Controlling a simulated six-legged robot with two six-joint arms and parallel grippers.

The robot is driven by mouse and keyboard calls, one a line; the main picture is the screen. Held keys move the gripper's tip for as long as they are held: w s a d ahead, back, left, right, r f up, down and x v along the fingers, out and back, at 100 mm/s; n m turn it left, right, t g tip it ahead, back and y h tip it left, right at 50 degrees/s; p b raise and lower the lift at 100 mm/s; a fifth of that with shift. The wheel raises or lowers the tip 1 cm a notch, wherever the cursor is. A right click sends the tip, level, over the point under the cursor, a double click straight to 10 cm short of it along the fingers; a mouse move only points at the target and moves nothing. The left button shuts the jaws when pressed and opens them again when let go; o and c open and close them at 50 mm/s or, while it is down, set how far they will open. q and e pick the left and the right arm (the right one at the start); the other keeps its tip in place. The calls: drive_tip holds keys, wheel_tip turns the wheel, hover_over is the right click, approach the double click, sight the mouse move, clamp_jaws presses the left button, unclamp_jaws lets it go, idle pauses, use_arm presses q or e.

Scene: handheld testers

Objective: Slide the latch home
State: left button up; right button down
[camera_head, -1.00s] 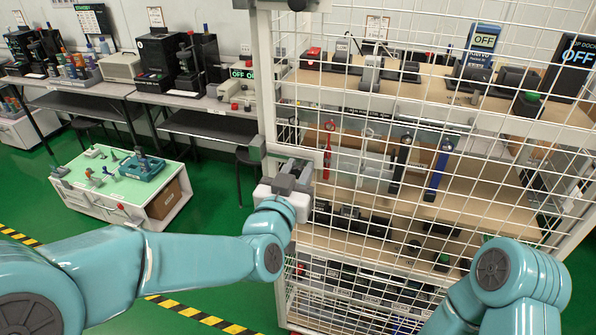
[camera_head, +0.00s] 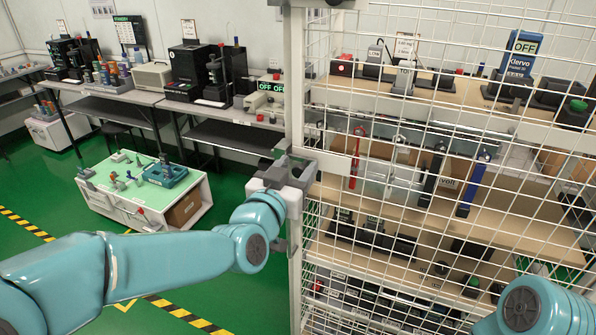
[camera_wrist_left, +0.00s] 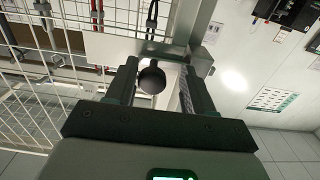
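The latch shows in the left wrist view as a dark round knob (camera_wrist_left: 152,80) in front of a grey metal bracket (camera_wrist_left: 165,50) on the cage's door frame. My left gripper (camera_wrist_left: 160,84) is open, with one finger on each side of the knob. Gaps show between the knob and both fingers, and nothing is clamped. In the head view my left gripper (camera_head: 290,167) is at the cage's pale upright post (camera_head: 296,100) and hides most of the latch. My right gripper is not in view; only part of my right arm shows at the lower right.
White wire mesh (camera_head: 400,190) covers shelves of testers right of the post. A low white cart with a green top (camera_head: 125,180) stands on the green floor at left. Benches with equipment (camera_head: 215,105) line the back wall. Floor between cart and cage is clear.

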use_arm(q)
drive_tip(key=shift+d, duration=0.2)
drive_tip(key=shift+s, duration=0.35)
drive_tip(key=b+v, duration=0.2)
drive_tip(key=v, duration=1.3)
drive_tip(key=shift+s+a, duration=0.3)
